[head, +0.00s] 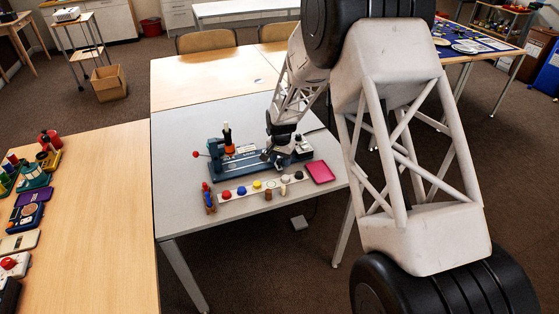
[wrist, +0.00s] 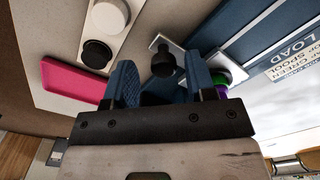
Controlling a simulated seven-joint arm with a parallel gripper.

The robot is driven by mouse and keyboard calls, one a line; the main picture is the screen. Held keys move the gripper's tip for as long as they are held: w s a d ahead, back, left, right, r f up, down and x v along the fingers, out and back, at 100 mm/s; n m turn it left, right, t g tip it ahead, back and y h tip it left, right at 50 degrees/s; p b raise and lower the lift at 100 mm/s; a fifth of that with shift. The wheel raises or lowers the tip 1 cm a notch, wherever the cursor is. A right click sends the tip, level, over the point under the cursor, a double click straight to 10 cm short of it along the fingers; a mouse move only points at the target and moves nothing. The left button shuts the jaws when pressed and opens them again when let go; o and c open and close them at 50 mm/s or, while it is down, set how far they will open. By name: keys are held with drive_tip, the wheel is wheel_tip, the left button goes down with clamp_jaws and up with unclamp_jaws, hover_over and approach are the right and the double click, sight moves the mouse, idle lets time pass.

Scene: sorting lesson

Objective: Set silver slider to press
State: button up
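A blue machine (head: 228,169) stands on the grey table, with a dark upright post and an orange collar at its left. In the wrist view, a silver plate with a black knob (wrist: 164,61) is mounted on the blue machine, beside printed lettering that reads "LOAD"; I take it to be the silver slider. My gripper (wrist: 160,80) is open, with its two blue fingers apart. The knob shows between them, with gaps on both sides; I cannot tell how deep it sits. In the head view, my gripper (head: 272,156) is small and dark over the machine's right part.
A white strip (head: 236,196) with several coloured round pieces lies in front of the machine. A pink tray (head: 320,172) lies to its right. A small wooden stand (head: 209,200) is at the front left. Green and purple parts (wrist: 232,74) show beside the right finger.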

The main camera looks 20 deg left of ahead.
idle(0.3)
drive_tip(key=shift+r, duration=3.9)
drive_tip(key=shift+d+r, duration=0.35)
drive_tip(key=shift+r, duration=0.05)
drive_tip(key=s+d+r, duration=0.4)
drive_tip(key=d+r, duration=0.4)
drive_tip(key=d, duration=0.3)
drive_tip(key=s+d+r+t, duration=0.1)
drive_tip(key=s+d+r, duration=0.3)
drive_tip(key=d+r, duration=0.45)
drive_tip(key=s+d+r, duration=0.4)
drive_tip(key=d+r, duration=0.2)
drive_tip(key=d, duration=0.6)
drive_tip(key=s+d+r+t, duration=0.1)
drive_tip(key=s+d+r, duration=0.2)
drive_tip(key=s+d, duration=0.4)
drive_tip(key=s+d+r, duration=0.2)
drive_tip(key=s+d, duration=0.9)
drive_tip(key=s, duration=0.4)
drive_tip(key=s+d+f, duration=0.1)
drive_tip(key=s+d, duration=0.2)
drive_tip(key=s, duration=0.5)
drive_tip(key=shift+d+f+t, duration=0.2)
drive_tip(key=shift+d+t, duration=0.1)
drive_tip(key=shift+d, duration=0.1)
